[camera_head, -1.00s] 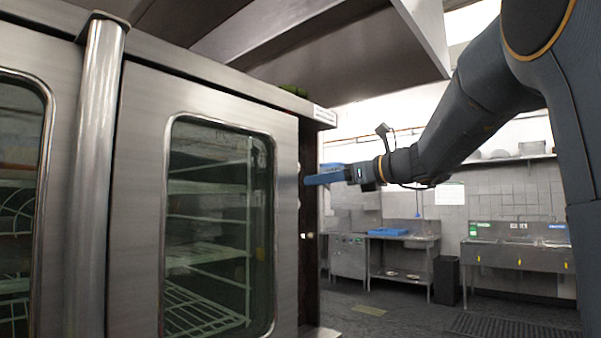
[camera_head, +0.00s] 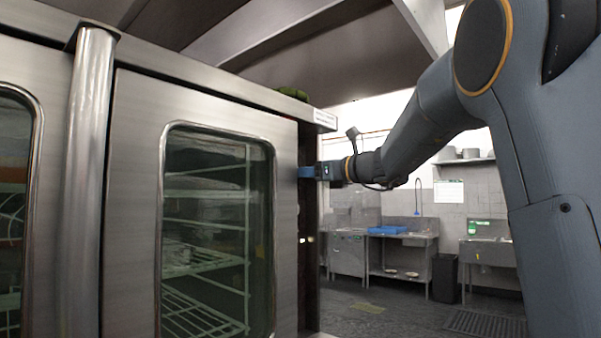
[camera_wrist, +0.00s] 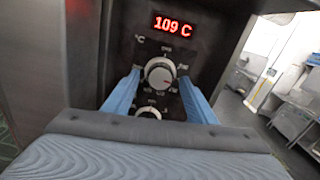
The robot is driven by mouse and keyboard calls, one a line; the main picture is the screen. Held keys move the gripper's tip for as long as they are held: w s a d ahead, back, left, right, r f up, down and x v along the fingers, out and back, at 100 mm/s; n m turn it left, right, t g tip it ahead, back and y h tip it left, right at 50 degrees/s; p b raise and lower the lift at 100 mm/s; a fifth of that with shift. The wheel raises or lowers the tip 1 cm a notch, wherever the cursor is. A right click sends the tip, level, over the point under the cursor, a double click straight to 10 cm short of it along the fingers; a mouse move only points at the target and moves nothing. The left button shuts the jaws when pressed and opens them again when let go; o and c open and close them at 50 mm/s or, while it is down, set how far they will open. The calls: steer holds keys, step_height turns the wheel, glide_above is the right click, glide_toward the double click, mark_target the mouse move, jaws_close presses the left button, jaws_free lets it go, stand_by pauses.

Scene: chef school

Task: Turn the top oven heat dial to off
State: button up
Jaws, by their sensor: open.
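The top oven heat dial (camera_wrist: 160,74) is a round silver knob on the dark control panel (camera_wrist: 125,50), with markings around it and a red display (camera_wrist: 172,25) reading 109 C above. A second silver dial (camera_wrist: 148,112) sits below it, partly hidden by my gripper. In the wrist view my gripper (camera_wrist: 160,88) is open, with one blue finger on each side of the top dial. I cannot tell whether the fingers touch it. In the head view my gripper (camera_head: 305,173) reaches the oven's right edge, and the door hides the dials and fingertips.
The steel oven (camera_head: 135,200) fills the left, with a glass door window (camera_head: 215,230) and a vertical handle (camera_head: 88,180). An overhead hood (camera_head: 330,70) is above. Sinks (camera_head: 485,252), a steel table (camera_head: 400,240) and a dark bin (camera_head: 445,278) stand behind, with open floor between.

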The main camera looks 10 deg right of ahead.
steer(key=c, duration=1.1)
steer(key=shift+o, duration=0.2)
steer(key=shift+f+b, duration=0.1)
steer(key=shift+b, duration=0.25)
steer(key=shift+w+d+r+n+b, duration=0.1)
steer(key=shift+n+b, duration=4.65)
steer(key=shift+b, duration=0.85)
steer(key=shift+w+d+r+n+b, duration=0.1)
steer(key=shift+n+b, duration=4.65)
steer(key=shift+b, duration=0.85)
steer(key=shift+s+a, duration=0.1)
